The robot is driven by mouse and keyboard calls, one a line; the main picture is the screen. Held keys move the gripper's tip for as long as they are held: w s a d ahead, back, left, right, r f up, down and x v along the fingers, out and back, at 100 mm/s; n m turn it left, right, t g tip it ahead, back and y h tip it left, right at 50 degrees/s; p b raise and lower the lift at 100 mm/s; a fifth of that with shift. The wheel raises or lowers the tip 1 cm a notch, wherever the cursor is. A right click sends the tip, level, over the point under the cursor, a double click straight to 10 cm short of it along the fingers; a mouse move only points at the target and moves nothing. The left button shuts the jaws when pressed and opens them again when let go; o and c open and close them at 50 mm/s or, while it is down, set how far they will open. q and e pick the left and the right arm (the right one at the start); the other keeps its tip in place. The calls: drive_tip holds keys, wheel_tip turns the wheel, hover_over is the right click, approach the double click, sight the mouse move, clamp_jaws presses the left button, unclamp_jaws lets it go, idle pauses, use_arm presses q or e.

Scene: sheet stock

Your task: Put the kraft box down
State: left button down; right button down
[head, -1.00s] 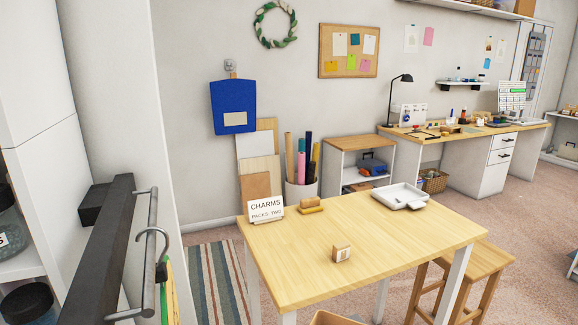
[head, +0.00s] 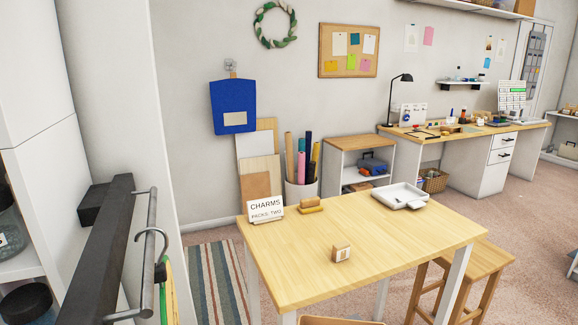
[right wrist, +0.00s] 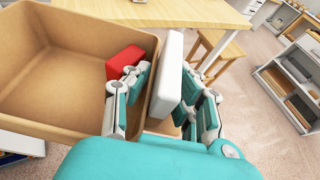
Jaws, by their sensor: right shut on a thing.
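The kraft box (right wrist: 85,32) is a tan, open-topped bin that fills the left of the right wrist view. My right gripper (right wrist: 160,78) is shut on the box's near right wall, one finger inside and one outside. A red thing (right wrist: 122,62) lies inside the box beside the inner finger. A white slab (right wrist: 168,74) shows between the fingers; I cannot tell what it is. In the head view only a strip of the box's rim (head: 340,321) shows at the bottom edge, in front of the table. Its underside is hidden. My left gripper is in neither view.
The wooden table (head: 300,275) has free room in its front and right parts. On it are a small box (head: 341,253), a CHARMS sign (head: 266,209), a wooden block (head: 311,205) and a white tray (head: 398,197). A stool (head: 485,262) stands at right.

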drive_tip(key=shift+s+m+h, duration=0.75)
drive_tip(key=shift+m+h, duration=0.25)
drive_tip(key=shift+h, duration=0.1)
drive_tip(key=shift+s+d+f+m+g+h, duration=0.15)
drive_tip(key=shift+s+m+g+h, duration=0.2)
drive_tip(key=shift+s+m+h, duration=0.2)
drive_tip(key=shift+s+d+r+m+g+h, duration=0.1)
drive_tip(key=shift+s+d+m+g+h, duration=0.05)
drive_tip(key=shift+s+m+g+h, duration=0.3)
